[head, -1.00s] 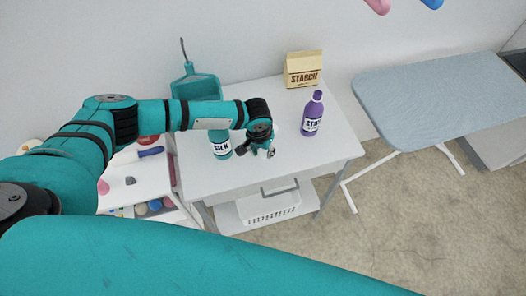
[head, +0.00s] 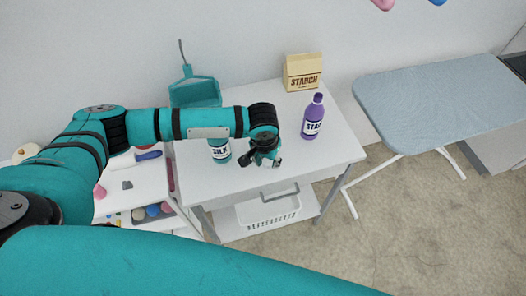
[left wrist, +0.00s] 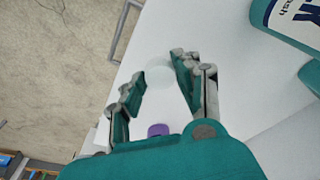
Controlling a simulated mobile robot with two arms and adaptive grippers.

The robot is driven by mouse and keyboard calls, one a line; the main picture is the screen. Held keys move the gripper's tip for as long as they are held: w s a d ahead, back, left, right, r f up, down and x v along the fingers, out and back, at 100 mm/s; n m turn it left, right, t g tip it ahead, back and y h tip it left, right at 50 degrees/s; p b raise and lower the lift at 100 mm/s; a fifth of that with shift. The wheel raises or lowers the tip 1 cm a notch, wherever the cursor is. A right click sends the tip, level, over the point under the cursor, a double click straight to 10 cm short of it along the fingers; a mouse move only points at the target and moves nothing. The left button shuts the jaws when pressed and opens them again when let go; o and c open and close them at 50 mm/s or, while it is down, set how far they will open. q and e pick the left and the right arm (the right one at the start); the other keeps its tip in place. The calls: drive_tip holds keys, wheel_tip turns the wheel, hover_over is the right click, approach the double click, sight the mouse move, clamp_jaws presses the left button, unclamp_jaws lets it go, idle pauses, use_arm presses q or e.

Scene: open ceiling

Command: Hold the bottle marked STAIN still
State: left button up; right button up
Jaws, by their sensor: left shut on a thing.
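The purple bottle with the white STAIN label (head: 312,118) stands upright towards the right side of the white table, its label partly cut in my sight. My left gripper (head: 265,157) is to its left and apart from it, low over the table. In the left wrist view my left gripper (left wrist: 158,85) is shut on a pale round thing (left wrist: 158,73), faint against the white top. A small purple thing (left wrist: 158,130) shows lower between the fingers; I cannot tell what it is. My right gripper is not in view.
The teal SILK bottle (head: 219,150) stands close to my left gripper, partly behind my arm. A STARCH bag (head: 303,72) is at the table's back. A white basket (head: 268,212) sits below. An ironing board (head: 435,100) is at right. The table's front right is clear.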

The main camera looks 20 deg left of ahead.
use_arm(q)
drive_tip(key=s+d+r+b, duration=0.1)
drive_tip(key=s+d, duration=0.5)
drive_tip(key=s, duration=0.3)
drive_tip(key=shift+d+b, duration=0.25)
drive_tip(key=shift+b, duration=0.1)
